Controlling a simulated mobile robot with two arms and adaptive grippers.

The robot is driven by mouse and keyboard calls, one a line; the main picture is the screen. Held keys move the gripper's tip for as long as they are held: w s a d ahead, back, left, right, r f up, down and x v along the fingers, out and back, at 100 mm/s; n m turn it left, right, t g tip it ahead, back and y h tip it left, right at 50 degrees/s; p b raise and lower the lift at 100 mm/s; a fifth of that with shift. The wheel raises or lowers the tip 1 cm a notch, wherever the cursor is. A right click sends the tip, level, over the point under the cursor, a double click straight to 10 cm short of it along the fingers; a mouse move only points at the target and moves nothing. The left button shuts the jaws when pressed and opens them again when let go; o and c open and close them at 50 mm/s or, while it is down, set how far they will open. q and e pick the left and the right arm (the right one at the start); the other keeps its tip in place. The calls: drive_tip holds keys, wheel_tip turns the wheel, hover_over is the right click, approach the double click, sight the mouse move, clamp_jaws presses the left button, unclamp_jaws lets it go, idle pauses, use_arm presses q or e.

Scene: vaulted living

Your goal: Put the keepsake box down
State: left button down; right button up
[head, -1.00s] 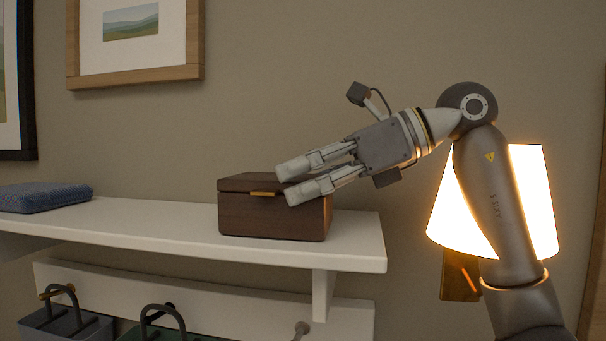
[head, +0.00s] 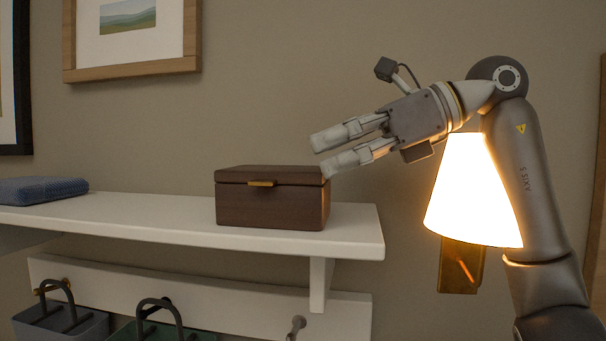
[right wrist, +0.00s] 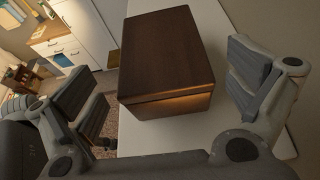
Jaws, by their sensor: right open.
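The keepsake box (head: 270,205) is dark brown wood with a brass clasp. It sits upright and closed on the white shelf (head: 345,238), near the shelf's right end. In the right wrist view the box (right wrist: 165,55) lies ahead, between the lines of the two spread fingers (right wrist: 165,95), with space on both sides. My left gripper is not in view.
A blue folded cloth-like item (head: 40,190) lies at the shelf's left. A lit lamp (head: 470,195) is close to my right arm. Baskets (head: 60,320) hang from pegs below the shelf. A framed picture (head: 130,40) hangs above. The shelf between cloth and box is clear.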

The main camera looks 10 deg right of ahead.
drive_tip(key=b+v, duration=0.1)
drive_tip(key=v, duration=0.6)
drive_tip(key=shift+s+d, duration=0.15)
drive_tip(key=shift+d, duration=0.2)
